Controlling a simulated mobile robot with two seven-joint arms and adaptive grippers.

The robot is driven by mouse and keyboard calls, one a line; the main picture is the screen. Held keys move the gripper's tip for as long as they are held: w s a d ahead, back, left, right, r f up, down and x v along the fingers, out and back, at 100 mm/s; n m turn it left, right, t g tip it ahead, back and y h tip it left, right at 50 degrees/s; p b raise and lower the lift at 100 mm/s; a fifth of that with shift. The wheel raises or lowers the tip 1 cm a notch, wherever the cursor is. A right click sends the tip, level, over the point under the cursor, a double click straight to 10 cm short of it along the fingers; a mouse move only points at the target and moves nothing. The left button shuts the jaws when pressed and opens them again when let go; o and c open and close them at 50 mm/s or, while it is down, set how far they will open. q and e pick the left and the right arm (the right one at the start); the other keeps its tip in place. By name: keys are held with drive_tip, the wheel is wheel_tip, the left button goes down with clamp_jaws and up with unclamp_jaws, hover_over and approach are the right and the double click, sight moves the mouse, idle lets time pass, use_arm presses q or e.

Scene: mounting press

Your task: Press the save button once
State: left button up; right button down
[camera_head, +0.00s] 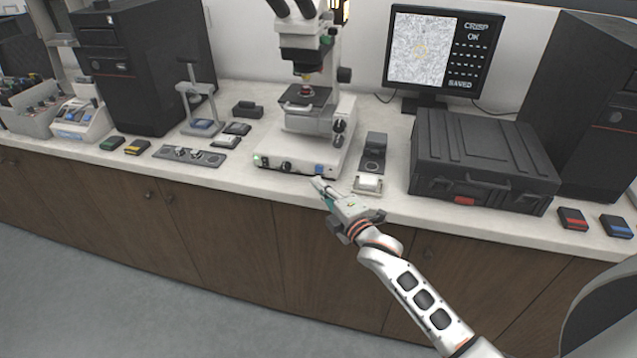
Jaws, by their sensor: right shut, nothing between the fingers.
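The microscope (309,112) stands upright on the white worktop, with a small sample under its lens. The front face of its base carries a green light, dark knobs and a blue button (319,169) near the right end. No label is legible, so I cannot tell for sure which control is the save button. My right gripper (319,184) is shut and empty, its tips close in front of and below the blue button; I cannot tell if they touch the base. The monitor (443,50) shows a grainy picture with the words CRISP, OK and SAVED. My left gripper is out of view.
A low device with a white pad (368,183) sits right of my gripper. A black case (482,160) stands further right. A grey plate (190,155) lies left of the microscope. The worktop's front edge runs below my right gripper.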

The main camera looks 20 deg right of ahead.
drive_tip(key=s+d, duration=0.2)
drive_tip(key=s, duration=0.7)
drive_tip(key=shift+f, duration=0.15)
drive_tip(key=shift+s, duration=0.1)
drive_tip(key=s+a+f+m+g, duration=0.2)
drive_tip(key=s+f+m+g, duration=0.1)
drive_tip(key=s+f+m, duration=0.5)
drive_tip(key=s+a+f+m+g, duration=0.2)
drive_tip(key=s+f+m, duration=0.5)
drive_tip(key=s+f, duration=0.7)
drive_tip(key=shift+s+m+g+h, duration=0.3)
drive_tip(key=shift+m+g, duration=0.1)
drive_tip(key=shift+g, duration=0.5)
